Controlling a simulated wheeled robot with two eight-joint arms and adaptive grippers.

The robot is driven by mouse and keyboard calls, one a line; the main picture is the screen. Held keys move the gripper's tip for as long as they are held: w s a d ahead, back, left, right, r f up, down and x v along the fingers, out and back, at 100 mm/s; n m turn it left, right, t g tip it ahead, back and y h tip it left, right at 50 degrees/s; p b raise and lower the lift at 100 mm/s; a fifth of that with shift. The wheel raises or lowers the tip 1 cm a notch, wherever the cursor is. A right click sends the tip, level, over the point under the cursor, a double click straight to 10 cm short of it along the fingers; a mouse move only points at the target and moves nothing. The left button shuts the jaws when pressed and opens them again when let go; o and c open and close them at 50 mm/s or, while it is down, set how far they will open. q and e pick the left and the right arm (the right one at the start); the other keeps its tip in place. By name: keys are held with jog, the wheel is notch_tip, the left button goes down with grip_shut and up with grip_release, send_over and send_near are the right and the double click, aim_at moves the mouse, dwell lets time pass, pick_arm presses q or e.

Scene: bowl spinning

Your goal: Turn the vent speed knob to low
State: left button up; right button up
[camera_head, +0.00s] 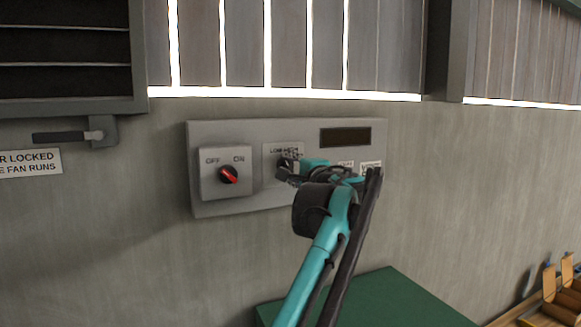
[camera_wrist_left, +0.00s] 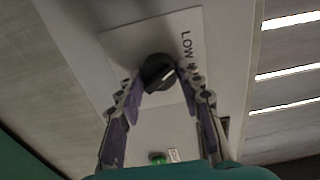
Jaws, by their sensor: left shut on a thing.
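The vent speed knob (camera_wrist_left: 157,70) is a round black knob with a pale pointer line, on a light plate (camera_wrist_left: 120,45) marked LOW in the left wrist view. The rest of its lettering is partly hidden. My left gripper (camera_wrist_left: 160,80) has its two fingers on opposite sides of the knob and is shut on it. In the head view my left gripper (camera_head: 284,170) is at the panel and hides most of the knob. My right gripper is not in view.
The grey wall panel (camera_head: 225,133) also holds an OFF/ON switch (camera_head: 228,174) with a red pointer, left of the knob, and a dark display (camera_head: 345,137). A green button (camera_wrist_left: 157,158) shows in the wrist view. A green surface (camera_head: 400,300) is below.

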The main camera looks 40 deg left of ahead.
pick_arm(q)
jog(key=shift+n, duration=0.3)
jog(key=o, duration=1.1)
jog(key=shift+o, duration=0.3)
jog(key=shift+a, duration=0.1)
jog(key=v, duration=1.2)
jog(key=shift+f, duration=0.1)
